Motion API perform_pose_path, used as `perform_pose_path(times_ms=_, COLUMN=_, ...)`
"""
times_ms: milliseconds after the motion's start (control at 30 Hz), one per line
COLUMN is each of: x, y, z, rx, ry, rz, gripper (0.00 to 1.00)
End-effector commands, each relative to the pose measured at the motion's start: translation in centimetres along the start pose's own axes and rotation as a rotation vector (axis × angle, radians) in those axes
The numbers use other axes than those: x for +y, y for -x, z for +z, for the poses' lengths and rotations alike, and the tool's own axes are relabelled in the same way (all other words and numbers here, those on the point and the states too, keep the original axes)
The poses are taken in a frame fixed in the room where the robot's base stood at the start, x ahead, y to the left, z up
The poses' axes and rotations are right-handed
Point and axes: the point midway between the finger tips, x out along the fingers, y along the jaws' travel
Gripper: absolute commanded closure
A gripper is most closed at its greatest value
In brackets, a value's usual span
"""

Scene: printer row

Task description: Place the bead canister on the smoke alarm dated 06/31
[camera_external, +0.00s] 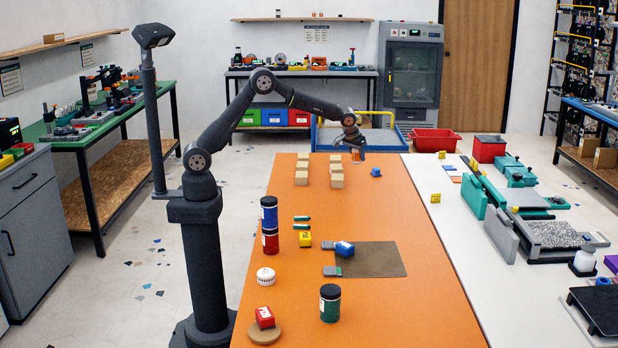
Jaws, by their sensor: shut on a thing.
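My gripper (356,152) is at the far end of the orange table, small in the picture. It is shut on a small orange thing (355,156), mostly hidden by the fingers; I cannot tell what it is. A white round device (266,276), which looks like a smoke alarm, lies near the table's left edge; its date is unreadable. A dark-lidded blue canister (269,217) stands on or just behind a red one (270,243) at the left edge. A dark-lidded green canister (330,308) stands at the front. I cannot tell which is the bead canister.
Pale blocks (301,178) stand in two rows at the far end, with a blue piece (376,173) to their right. A red box (265,316) sits on a tan disc (264,335).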

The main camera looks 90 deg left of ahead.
Motion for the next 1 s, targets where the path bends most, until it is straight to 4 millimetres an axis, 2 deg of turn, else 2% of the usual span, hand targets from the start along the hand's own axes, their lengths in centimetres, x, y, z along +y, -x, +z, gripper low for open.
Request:
perform_pose_path(times_ms=33, x=2.7, y=0.8, z=1.6, rx=0.0, ry=-0.039, rz=0.016, gripper=0.82)
perform_pose_path(times_ms=200, x=9.9, y=3.4, z=6.9, rx=0.0, ry=-0.15, rz=0.061, gripper=0.82)
perform_pose_path(times_ms=367, x=15.8, y=6.0, z=12.5, rx=0.0, ry=-0.252, rz=0.103, gripper=0.82)
perform_pose_path(times_ms=500, x=20.3, y=8.5, z=17.9, rx=0.0, ry=-0.343, rz=0.141, gripper=0.82)
perform_pose_path(times_ms=667, x=24.5, y=11.6, z=24.5, rx=0.0, ry=-0.445, rz=0.184, gripper=0.82)
perform_pose_path(times_ms=800, x=27.4, y=14.3, z=30.6, rx=0.0, ry=-0.537, rz=0.221, gripper=0.82)
perform_pose_path(times_ms=1000, x=30.2, y=18.4, z=39.6, rx=0.001, ry=-0.666, rz=0.275, gripper=0.82)
